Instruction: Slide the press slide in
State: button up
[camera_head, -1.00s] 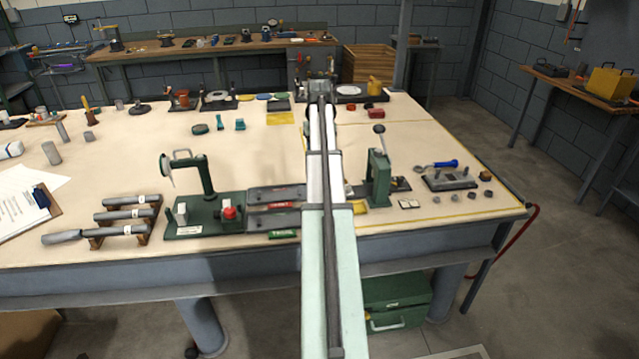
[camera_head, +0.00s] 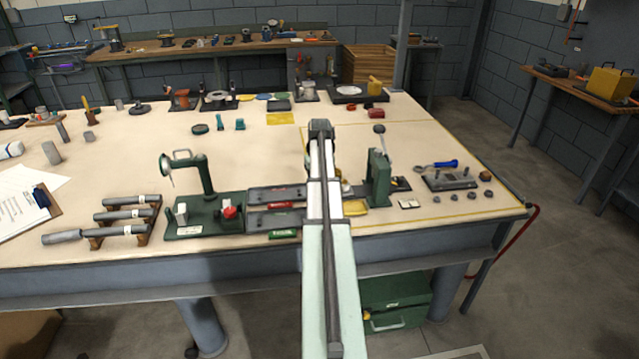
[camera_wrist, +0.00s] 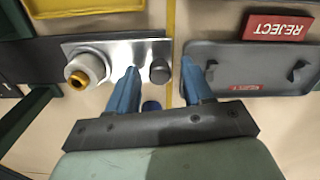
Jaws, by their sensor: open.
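The green press (camera_head: 378,178) with its upright lever stands right of my arm in the head view. In the wrist view, the press slide (camera_wrist: 115,48) is a shiny metal plate carrying a pale round part with a brass-coloured tip and, at its right end, a dark round knob (camera_wrist: 160,71). My gripper (camera_wrist: 160,68) is open, with one blue finger on each side of the knob. I cannot tell whether either finger touches it.
In the wrist view, a grey tray (camera_wrist: 232,78) lies close to the right finger, with a red REJECT block (camera_wrist: 278,28) beyond it. A green fixture (camera_head: 205,195) stands left of the trays. Dark nuts and a blue-handled tool lie right of the press.

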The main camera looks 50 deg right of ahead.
jog(key=shift+c, duration=0.5)
grip_shut()
